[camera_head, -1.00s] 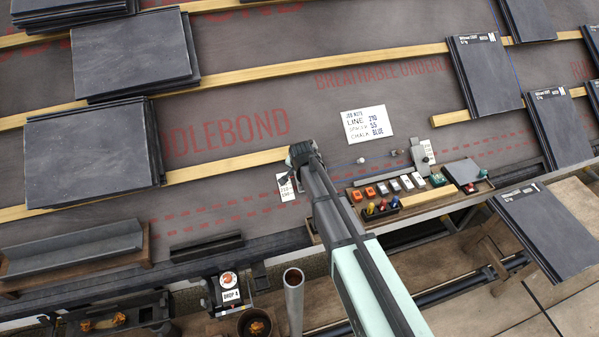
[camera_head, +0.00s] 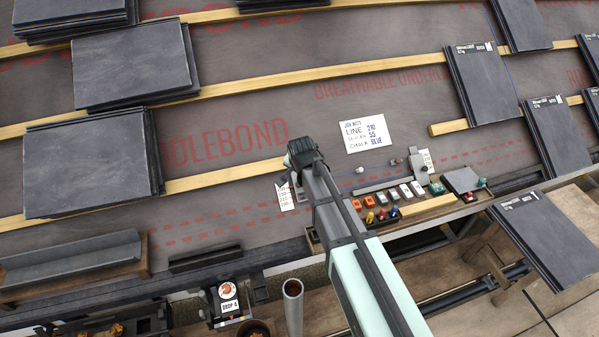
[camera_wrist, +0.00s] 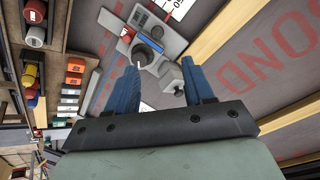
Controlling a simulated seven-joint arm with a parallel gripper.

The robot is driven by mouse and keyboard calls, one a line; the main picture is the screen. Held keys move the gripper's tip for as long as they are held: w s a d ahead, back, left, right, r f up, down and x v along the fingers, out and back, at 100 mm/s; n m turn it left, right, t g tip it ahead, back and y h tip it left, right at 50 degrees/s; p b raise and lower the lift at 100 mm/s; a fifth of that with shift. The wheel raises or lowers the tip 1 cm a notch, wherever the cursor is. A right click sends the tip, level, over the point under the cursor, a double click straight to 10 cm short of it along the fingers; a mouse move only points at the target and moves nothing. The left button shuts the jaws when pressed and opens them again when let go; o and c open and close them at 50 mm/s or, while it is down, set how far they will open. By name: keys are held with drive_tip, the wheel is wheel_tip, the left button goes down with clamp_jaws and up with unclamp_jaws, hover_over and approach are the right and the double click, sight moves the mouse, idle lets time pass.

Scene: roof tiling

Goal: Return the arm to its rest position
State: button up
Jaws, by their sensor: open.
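My arm reaches up from the lower right of the head view, and its dark wrist end (camera_head: 304,152) is over the grey underlay, left of the job note. The fingers are mostly hidden there behind the wrist. In the wrist view my gripper (camera_wrist: 160,82) shows two blue fingers spread apart with nothing between them. Beyond the fingertips lies a grey device (camera_wrist: 163,35) with a round dark knob and a blue strip. I cannot tell the gap between it and the fingertips.
Slate stacks (camera_head: 85,165) lie at left and more slates (camera_head: 482,82) at right, along wooden battens (camera_head: 235,167). A tray of coloured blocks (camera_head: 396,193) is right of my arm. A grey pipe (camera_head: 293,305) stands below. Underlay around the job note (camera_head: 366,130) is clear.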

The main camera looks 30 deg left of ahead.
idle(0.4)
drive_tip(key=s+d+f+n+g+h, duration=0.1)
drive_tip(key=s+d+f+n+g, duration=0.1)
drive_tip(key=s+d+f, duration=0.65)
drive_tip(key=s+d+f+n+g+h, duration=0.25)
drive_tip(key=d+f, duration=0.35)
drive_tip(key=d, duration=0.6)
drive_tip(key=s+d+f+n+g+h, duration=0.1)
drive_tip(key=s+d+f+n+g, duration=0.1)
drive_tip(key=s+d+f, duration=0.7)
drive_tip(key=s+d+f+m+g+y, duration=0.1)
drive_tip(key=s+d+f+m+g, duration=0.1)
drive_tip(key=s+d, duration=0.6)
drive_tip(key=s+d+f+m+g, duration=0.3)
drive_tip(key=s+d+f, duration=0.4)
drive_tip(key=d, duration=0.7)
drive_tip(key=shift+s+d+m+y, duration=0.2)
drive_tip(key=shift+s+m+y, duration=0.15)
drive_tip(key=shift+s+m, duration=0.25)
